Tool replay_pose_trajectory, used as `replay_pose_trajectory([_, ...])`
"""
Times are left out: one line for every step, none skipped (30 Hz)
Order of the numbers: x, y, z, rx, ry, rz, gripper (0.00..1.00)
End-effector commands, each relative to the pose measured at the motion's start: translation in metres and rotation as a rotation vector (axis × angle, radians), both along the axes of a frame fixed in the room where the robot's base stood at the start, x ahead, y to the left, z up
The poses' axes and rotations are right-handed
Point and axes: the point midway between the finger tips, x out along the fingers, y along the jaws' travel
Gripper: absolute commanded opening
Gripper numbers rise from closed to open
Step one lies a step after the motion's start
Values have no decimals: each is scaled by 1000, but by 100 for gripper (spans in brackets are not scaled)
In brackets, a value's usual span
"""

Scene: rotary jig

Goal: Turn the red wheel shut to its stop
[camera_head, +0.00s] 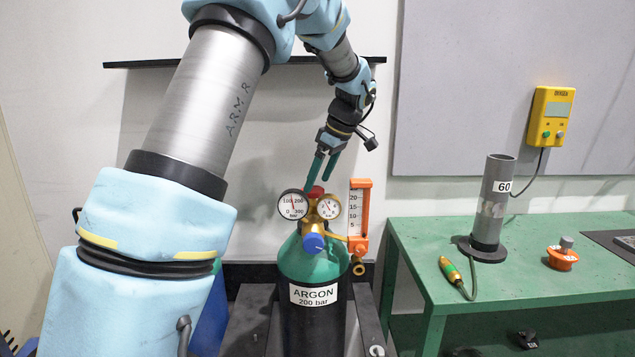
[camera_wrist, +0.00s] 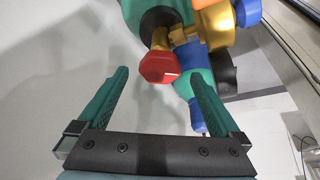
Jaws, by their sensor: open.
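The red wheel (camera_head: 316,191) sits on top of the valve of the argon cylinder (camera_head: 312,262), between two round gauges. In the wrist view the red wheel (camera_wrist: 160,67) is a faceted red knob on a brass stem. My gripper (camera_head: 320,172) is just above the wheel in the head view, pointing down. In the wrist view my gripper (camera_wrist: 160,78) has its two green fingers spread apart, with the wheel showing between and slightly beyond the fingertips. The fingers do not appear to touch the wheel. In the head view the fingertips partly hide it.
The left gauge (camera_head: 293,204), right gauge (camera_head: 329,207), blue knob (camera_head: 313,243) and orange flowmeter (camera_head: 359,215) crowd the valve. A green table (camera_head: 430,267) at right holds a grey tube (camera_head: 492,205) and a torch (camera_head: 450,270). A wall shelf (camera_head: 130,64) is behind my arm.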

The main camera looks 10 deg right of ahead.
Motion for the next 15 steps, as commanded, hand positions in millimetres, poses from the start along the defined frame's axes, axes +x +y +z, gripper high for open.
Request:
replay_pose_trajectory([1, 3, -5, 2, 3, 2, 100])
replay_pose_trajectory([2, 3, -8, 2, 2, 0, 100])
replay_pose_trajectory([3, 4, -12, 1, 2, 0, 100])
replay_pose_trajectory([4, 5, -14, 1, 2, 0, 100])
replay_pose_trajectory([4, 6, -16, 1, 2, 0, 100])
replay_pose_trajectory([5, 6, -19, 0, 2, -1, 100])
replay_pose_trajectory([5, 6, -20, 0, 2, -1, 100])
replay_pose_trajectory([6, 7, -21, -1, 1, -1, 100])
replay_pose_trajectory([6, 7, -22, -1, 1, -1, 100])
replay_pose_trajectory([6, 7, -22, -1, 1, -1, 100])
replay_pose_trajectory([6, 7, -22, -1, 1, -1, 100])
replay_pose_trajectory([6, 7, -22, -1, 1, -1, 100])
replay_pose_trajectory([6, 7, -22, -1, 1, -1, 100])
replay_pose_trajectory([6, 7, -22, -1, 1, -1, 100])
replay_pose_trajectory([6, 7, -22, -1, 1, -1, 100])
